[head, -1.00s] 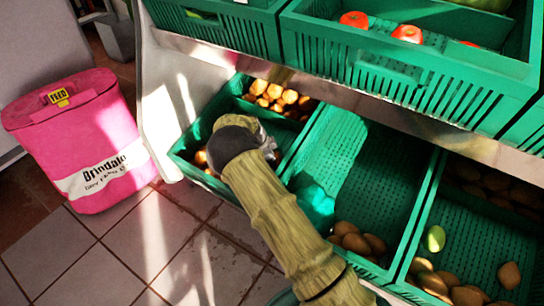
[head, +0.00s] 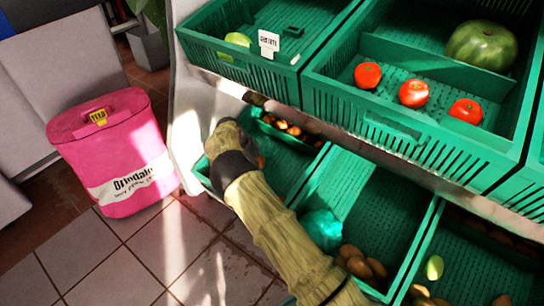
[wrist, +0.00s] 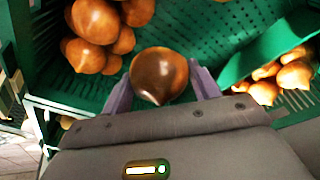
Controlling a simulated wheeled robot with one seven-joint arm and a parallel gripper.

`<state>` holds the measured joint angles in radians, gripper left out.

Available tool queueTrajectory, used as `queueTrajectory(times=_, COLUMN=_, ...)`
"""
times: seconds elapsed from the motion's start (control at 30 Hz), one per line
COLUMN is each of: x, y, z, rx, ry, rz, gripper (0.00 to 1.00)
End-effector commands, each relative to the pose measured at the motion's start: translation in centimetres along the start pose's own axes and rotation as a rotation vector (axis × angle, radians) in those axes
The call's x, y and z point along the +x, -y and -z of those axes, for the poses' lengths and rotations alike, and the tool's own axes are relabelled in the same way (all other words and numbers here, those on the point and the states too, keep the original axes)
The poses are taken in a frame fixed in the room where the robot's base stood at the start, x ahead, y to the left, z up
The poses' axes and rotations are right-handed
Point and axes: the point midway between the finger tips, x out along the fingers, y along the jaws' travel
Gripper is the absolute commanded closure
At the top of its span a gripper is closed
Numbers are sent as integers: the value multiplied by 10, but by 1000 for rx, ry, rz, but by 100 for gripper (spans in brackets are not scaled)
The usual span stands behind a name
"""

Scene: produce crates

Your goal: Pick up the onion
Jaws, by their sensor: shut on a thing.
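In the wrist view, a brown, glossy onion (wrist: 158,76) sits between the two grey-purple fingers of my gripper (wrist: 160,88). The gripper is shut on it, and the onion's pointed tip faces the palm. More brown onions (wrist: 95,30) lie in the green crate at upper left of the wrist view. In the head view, my arm reaches to the lower left green crate (head: 283,147), and my wrist hides the fingers and the held onion. A few brown onions (head: 262,161) show beside my wrist.
Paler onion-like produce (wrist: 285,75) lies behind a green divider at right. An upper shelf crate (head: 400,135) holds tomatoes (head: 413,93) and a watermelon (head: 481,45); its edge overhangs the lower crates. A pink feed bin (head: 115,150) stands on open tiled floor at left.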

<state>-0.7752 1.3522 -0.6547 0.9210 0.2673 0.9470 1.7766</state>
Motion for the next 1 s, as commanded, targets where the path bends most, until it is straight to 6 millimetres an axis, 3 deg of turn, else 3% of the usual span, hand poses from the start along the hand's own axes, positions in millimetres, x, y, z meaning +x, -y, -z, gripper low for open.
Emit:
queueTrajectory(times=0.33, x=-18, y=14, z=-48, rx=-3, ry=0, rz=3, gripper=66)
queueTrajectory(times=0.6, x=-21, y=21, z=-64, rx=-1, ry=2, rz=2, gripper=66)
queueTrajectory(times=1.0, x=-26, y=21, z=-70, rx=1, ry=-1, rz=0, gripper=66)
